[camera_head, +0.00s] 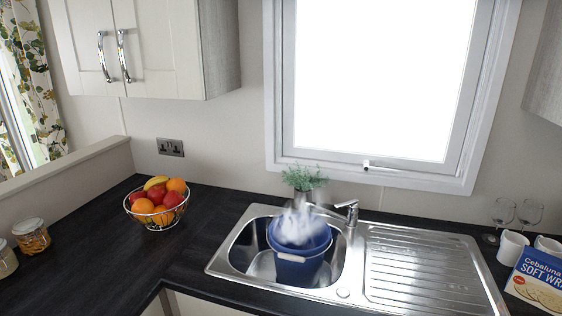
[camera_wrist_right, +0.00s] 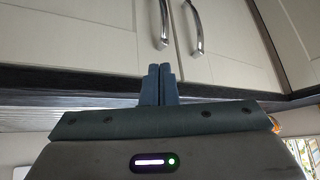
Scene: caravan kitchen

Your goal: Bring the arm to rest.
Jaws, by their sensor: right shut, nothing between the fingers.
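My right gripper (camera_wrist_right: 159,84) shows in the right wrist view, with its two dark fingers together and nothing between them. Behind its fingertips are pale cabinet doors (camera_wrist_right: 105,35) with curved metal handles. A dark edge runs below the doors. Neither of my grippers shows in the head view, and the left one is in neither view.
A blue bucket (camera_head: 297,266) with whitish, steam-like vapour above it stands in the steel sink (camera_head: 235,256). A wire fruit bowl (camera_head: 157,217), jars (camera_head: 31,238), mugs (camera_head: 512,247), glasses and a box (camera_head: 536,282) stand on the dark counter (camera_head: 110,255). The counter between jars and bowl is clear.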

